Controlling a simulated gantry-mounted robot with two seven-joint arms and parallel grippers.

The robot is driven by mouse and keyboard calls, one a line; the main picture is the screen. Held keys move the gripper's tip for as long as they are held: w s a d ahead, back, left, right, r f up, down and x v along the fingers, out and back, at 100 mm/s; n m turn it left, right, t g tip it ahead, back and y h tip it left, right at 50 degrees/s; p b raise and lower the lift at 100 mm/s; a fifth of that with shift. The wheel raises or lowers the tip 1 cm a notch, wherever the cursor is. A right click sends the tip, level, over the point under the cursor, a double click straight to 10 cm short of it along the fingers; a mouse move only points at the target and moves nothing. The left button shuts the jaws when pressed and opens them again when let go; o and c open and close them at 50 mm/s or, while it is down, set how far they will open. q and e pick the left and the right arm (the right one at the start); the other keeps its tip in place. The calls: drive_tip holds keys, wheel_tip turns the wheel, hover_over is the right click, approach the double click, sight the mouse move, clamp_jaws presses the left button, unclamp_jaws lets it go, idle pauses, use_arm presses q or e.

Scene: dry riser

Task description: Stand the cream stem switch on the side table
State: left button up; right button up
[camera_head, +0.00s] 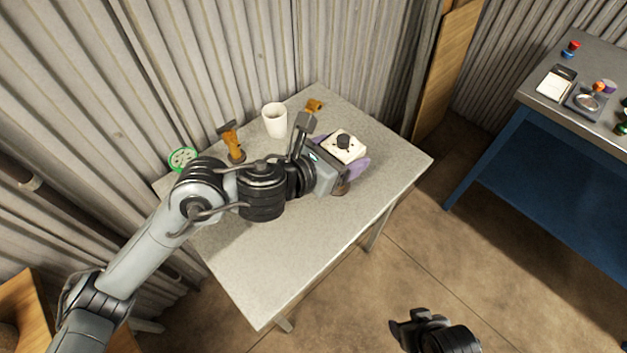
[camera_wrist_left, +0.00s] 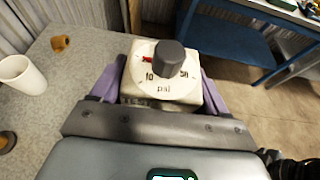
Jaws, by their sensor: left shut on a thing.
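The cream stem switch (camera_head: 344,146) is a cream block with a round dial face marked "psi" and a dark grey knob standing out of it. It also shows in the left wrist view (camera_wrist_left: 162,80). My left gripper (camera_head: 347,158) is shut on it, with purple fingers on both sides of the block. The switch is over the far right part of the pale speckled table (camera_head: 265,285), knob up. Its underside is hidden, so I cannot tell whether it touches the tabletop. My right gripper (camera_head: 408,328) is low at the bottom of the head view, away from the table.
A white cup (camera_head: 275,120), an orange-brown fitting (camera_head: 233,143), a smaller orange piece (camera_head: 314,105) and a green round thing (camera_head: 182,159) stand along the table's back. The table's front is bare. A blue bench (camera_head: 540,165) with several small items stands at right.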

use_arm(q)
drive_tip(key=shift+w+a+f, duration=0.1)
drive_tip(key=shift+w+f, duration=0.15)
drive_tip(key=shift+f, duration=0.05)
drive_tip(key=w+a+f+p, duration=0.3)
drive_tip(key=w+a+f, duration=0.4)
drive_tip(key=f, duration=0.3)
drive_tip(key=shift+w+a+f, duration=0.15)
drive_tip(key=shift+a+f, duration=0.1)
drive_tip(key=shift+a, duration=0.1)
drive_tip(key=shift+f, duration=0.1)
drive_tip(key=shift+f, duration=0.1)
drive_tip(key=o, duration=1.4)
